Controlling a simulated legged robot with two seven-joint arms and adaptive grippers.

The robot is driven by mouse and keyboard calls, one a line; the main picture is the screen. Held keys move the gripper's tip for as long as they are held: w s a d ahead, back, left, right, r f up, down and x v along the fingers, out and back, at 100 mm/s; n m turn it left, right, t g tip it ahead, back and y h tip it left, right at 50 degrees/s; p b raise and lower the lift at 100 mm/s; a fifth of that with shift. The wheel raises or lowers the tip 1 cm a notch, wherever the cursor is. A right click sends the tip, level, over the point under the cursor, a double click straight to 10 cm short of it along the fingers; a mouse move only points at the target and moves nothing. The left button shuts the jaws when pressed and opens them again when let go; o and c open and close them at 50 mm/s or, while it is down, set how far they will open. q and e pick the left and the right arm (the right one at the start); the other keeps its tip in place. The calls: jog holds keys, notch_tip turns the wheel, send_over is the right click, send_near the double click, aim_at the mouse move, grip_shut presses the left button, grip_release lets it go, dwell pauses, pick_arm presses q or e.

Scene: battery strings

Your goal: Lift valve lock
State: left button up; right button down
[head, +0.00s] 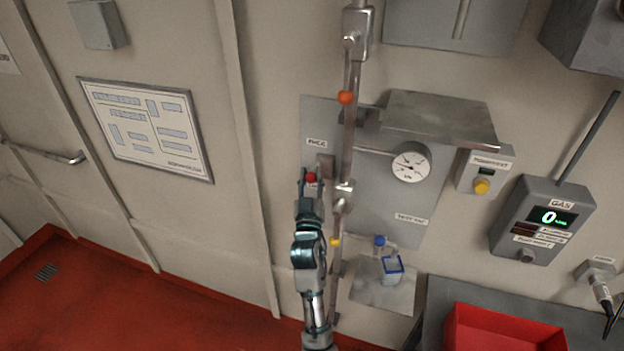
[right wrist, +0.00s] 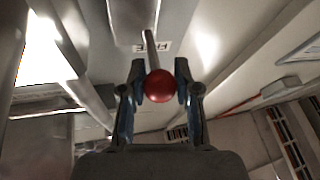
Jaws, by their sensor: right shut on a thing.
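A red ball knob (head: 311,178) sits at the left edge of the grey wall panel (head: 385,205), below a small label. My right gripper (head: 311,180) reaches up to it from below, and its fingers stand on either side of the knob. In the right wrist view the red knob (right wrist: 160,85) is between the two fingertips (right wrist: 159,84) of my right gripper, on the end of a thin metal rod (right wrist: 151,50). The gripper is shut on the knob. My left gripper is not in view.
A vertical pipe (head: 350,140) with an orange knob (head: 346,97) runs just right of my gripper. A pressure gauge (head: 410,162) sits under a metal hood (head: 440,118). A blue-rimmed cup (head: 391,268) stands on a small shelf (head: 375,293). A red bin (head: 500,330) and gas meter (head: 543,220) are at right.

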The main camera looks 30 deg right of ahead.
jog(key=c, duration=0.8)
grip_release()
jog(key=shift+a+r, duration=0.15)
jog(key=shift+r, duration=0.3)
jog(key=shift+s+a+f, duration=0.1)
jog(key=shift+f, duration=0.05)
jog(key=v, duration=0.6)
jog(key=shift+s+f, duration=0.1)
jog(key=shift+f, duration=0.05)
jog(key=shift+s+a+f, duration=0.15)
jog(key=shift+s+a, duration=0.2)
jog(key=shift+a, duration=0.1)
jog(key=shift+d, duration=0.1)
